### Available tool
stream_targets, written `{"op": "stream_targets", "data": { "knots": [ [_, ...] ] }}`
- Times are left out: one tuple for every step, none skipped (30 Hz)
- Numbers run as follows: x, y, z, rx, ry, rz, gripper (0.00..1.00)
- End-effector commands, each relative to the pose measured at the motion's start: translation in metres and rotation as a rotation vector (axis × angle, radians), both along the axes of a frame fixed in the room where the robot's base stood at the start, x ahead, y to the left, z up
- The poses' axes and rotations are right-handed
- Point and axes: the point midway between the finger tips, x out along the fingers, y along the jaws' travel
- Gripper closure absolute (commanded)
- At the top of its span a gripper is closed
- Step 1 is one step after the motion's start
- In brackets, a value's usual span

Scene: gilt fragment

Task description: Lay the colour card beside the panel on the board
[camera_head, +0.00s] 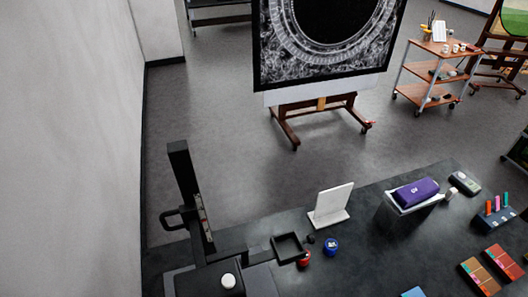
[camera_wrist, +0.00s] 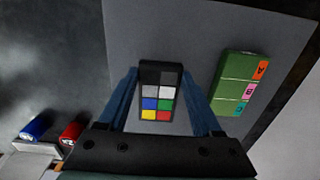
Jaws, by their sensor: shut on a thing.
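The colour card (camera_wrist: 158,92), black with grey, white, yellow, blue, green and red patches, shows in the middle of the wrist view. My gripper (camera_wrist: 161,78) is shut on it, with one blue finger along each side. The card is over the plain grey board (camera_wrist: 185,32); I cannot tell whether it touches it. A green piece (camera_wrist: 236,82) with orange, pink and teal lettered tabs lies on the board to the right, apart from the card; it may be the panel. My gripper does not show in the head view.
Blue (camera_wrist: 37,128) and red (camera_wrist: 73,131) round pots are left of my gripper in the wrist view. An easel (camera_head: 318,112) stands beyond.

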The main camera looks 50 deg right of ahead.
Motion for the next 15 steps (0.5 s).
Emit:
{"op": "stream_targets", "data": {
  "knots": [
    [-0.001,0.0,-0.009,0.0,0.0,0.0,0.98],
    [-0.002,0.0,-0.013,0.001,0.001,-0.001,0.98],
    [-0.003,0.0,-0.019,0.0,0.0,-0.001,0.98],
    [-0.003,0.001,-0.023,0.0,0.0,-0.001,0.98],
    [-0.004,0.001,-0.027,0.0,0.0,-0.001,0.98],
    [-0.005,0.001,-0.032,0.0,0.0,-0.002,0.98],
    [-0.006,0.001,-0.035,0.0,0.0,-0.002,0.98],
    [-0.006,0.001,-0.037,0.0,0.0,-0.002,0.98],
    [-0.007,0.001,-0.039,0.0,0.0,-0.002,0.98],
    [-0.007,0.001,-0.039,0.0,0.0,-0.002,0.98],
    [-0.007,0.001,-0.039,-0.001,-0.001,-0.002,0.98],
    [-0.007,0.001,-0.038,-0.001,-0.001,-0.002,0.98],
    [-0.007,0.001,-0.037,-0.001,-0.001,-0.002,0.98],
    [-0.007,0.001,-0.037,-0.001,-0.001,-0.002,0.98],
    [-0.007,0.001,-0.037,0.0,0.0,-0.002,0.98]
  ]
}}
